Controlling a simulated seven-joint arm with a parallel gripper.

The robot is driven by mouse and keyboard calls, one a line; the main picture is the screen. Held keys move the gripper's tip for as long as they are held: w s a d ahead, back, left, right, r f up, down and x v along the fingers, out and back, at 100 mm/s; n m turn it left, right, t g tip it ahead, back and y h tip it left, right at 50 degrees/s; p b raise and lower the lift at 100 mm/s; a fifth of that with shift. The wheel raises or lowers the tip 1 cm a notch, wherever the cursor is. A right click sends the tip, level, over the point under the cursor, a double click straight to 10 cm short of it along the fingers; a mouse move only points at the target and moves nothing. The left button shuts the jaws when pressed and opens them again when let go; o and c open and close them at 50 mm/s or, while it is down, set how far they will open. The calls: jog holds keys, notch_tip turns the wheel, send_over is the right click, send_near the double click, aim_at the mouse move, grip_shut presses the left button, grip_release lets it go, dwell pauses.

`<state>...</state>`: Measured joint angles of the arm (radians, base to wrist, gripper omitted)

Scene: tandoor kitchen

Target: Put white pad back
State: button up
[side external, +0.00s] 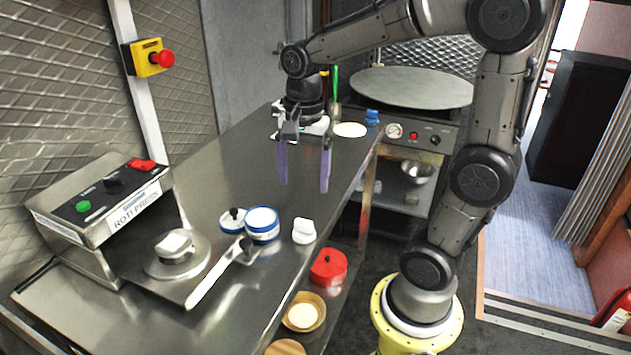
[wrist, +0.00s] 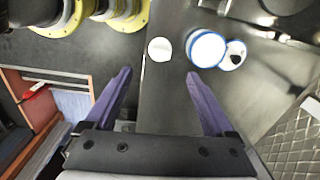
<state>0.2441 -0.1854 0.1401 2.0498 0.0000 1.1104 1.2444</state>
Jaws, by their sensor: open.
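A small white pad (side external: 304,231) with a raised grip stands on the steel counter near its front edge. In the wrist view the white pad (wrist: 159,49) shows as a plain round disc, just beyond the gap between my fingertips. My gripper (side external: 304,186) has purple fingers pointing down and is above the counter, farther back than the pad. In the wrist view my gripper (wrist: 159,73) is open with nothing between the fingers.
A blue-and-white round container (side external: 262,224) and a black-knobbed lid (side external: 233,220) stand left of the pad. The roti press (side external: 110,208) is at the left. A red container (side external: 328,267) and a wooden bowl (side external: 304,313) are below the counter edge.

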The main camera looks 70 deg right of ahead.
jog(key=s+a+r+n+t, duration=0.1)
jog(key=s+a+n+t, duration=0.1)
jog(key=n, duration=0.6)
jog(key=s+a+r+n+t, duration=0.1)
jog(key=s+a+n+t, duration=0.2)
jog(key=s+n, duration=0.4)
jog(key=shift+s+a+n, duration=0.3)
jog(key=shift+a+n, duration=0.45)
jog(key=shift+n, duration=0.25)
